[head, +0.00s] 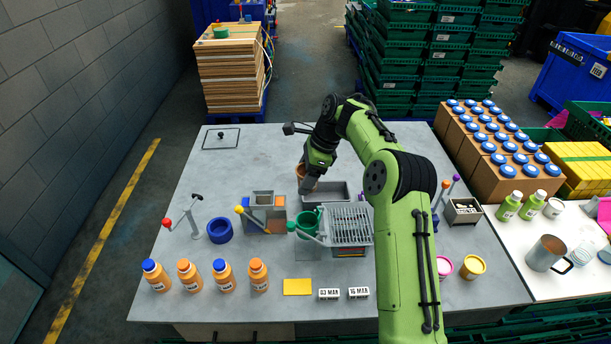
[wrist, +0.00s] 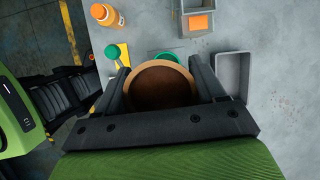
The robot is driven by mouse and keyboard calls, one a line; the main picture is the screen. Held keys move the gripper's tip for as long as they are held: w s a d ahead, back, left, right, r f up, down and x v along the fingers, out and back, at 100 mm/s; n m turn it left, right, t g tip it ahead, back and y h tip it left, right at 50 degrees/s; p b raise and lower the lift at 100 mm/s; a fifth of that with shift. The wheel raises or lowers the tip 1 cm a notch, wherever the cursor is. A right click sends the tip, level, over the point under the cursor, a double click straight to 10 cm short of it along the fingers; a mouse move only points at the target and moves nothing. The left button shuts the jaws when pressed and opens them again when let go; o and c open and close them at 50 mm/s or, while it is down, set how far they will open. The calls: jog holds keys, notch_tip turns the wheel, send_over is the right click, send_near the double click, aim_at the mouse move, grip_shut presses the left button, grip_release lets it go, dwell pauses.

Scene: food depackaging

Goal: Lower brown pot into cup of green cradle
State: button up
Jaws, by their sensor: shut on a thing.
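The brown pot (wrist: 162,88) is held between the two dark fingers of my gripper (wrist: 163,80), with its round open mouth toward the wrist camera. In the head view the pot (head: 301,171) is partly hidden by my gripper (head: 308,182), which is above the back middle of the table. The green cradle (head: 306,220) stands in front of the gripper, beside a grey rack. In the wrist view only a green edge of the cradle (wrist: 166,56) shows past the pot's rim. The inside of its cup is hidden there. The pot is apart from the cradle.
A grey tray (head: 325,194) lies close by the gripper, and a wire rack (head: 348,224) stands right of the cradle. A green-knobbed lever (head: 292,227) leans beside the cradle. An orange and grey block unit (head: 264,216) and a blue ring (head: 220,230) stand left.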

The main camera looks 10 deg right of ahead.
jog(key=b, duration=0.8)
send_near(305, 212)
jog(key=shift+s+a+f, duration=0.4)
jog(key=shift+a+f, duration=0.35)
jog(key=shift+f, duration=0.15)
jog(key=shift+s+a+f, duration=0.4)
jog(key=shift+a+f, duration=0.4)
jog(key=shift+f, duration=0.05)
jog(key=shift+s+a+f, duration=0.4)
jog(key=shift+a+f, duration=0.35)
jog(key=shift+f, duration=0.15)
jog(key=shift+f, duration=0.25)
jog(key=o, duration=1.2)
